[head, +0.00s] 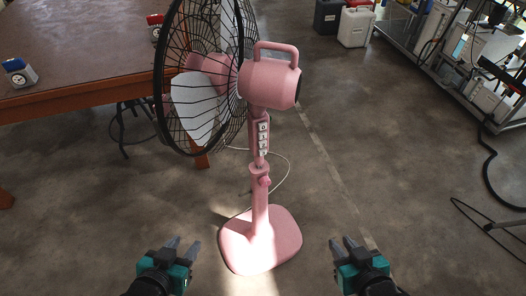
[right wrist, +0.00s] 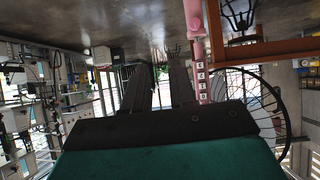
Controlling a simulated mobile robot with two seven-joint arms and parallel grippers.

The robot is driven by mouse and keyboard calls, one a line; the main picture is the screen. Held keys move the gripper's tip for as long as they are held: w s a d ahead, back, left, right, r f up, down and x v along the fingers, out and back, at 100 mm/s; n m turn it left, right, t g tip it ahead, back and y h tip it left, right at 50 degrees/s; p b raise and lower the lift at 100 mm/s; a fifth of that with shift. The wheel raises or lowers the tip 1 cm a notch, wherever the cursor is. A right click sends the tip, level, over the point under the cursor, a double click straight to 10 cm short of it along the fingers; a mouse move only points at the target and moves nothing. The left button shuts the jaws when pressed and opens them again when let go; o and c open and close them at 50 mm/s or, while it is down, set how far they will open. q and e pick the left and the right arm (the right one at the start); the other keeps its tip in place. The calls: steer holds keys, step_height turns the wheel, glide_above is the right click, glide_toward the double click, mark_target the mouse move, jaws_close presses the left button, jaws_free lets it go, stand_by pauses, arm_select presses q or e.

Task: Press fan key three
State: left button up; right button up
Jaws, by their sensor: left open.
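A pink standing fan (head: 270,82) stands on the floor in the middle of the head view. A column of white keys runs down its post, marked 0 at the top, with 1 and 2 below. The lowest, key three (head: 264,153), is small and its mark is blurred. The keys (right wrist: 202,80) also show upside down in the right wrist view. My left gripper (head: 184,243) is open and empty, low and left of the fan base. My right gripper (head: 344,243) is open and empty, low and right of the base. Both are apart from the fan.
A brown table (head: 85,50) stands at the left behind the fan's black wire cage. A white cable lies on the floor behind the post. White and dark canisters (head: 354,27) and a metal rack (head: 440,70) stand at the back right.

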jaws_close()
stand_by(1.3)
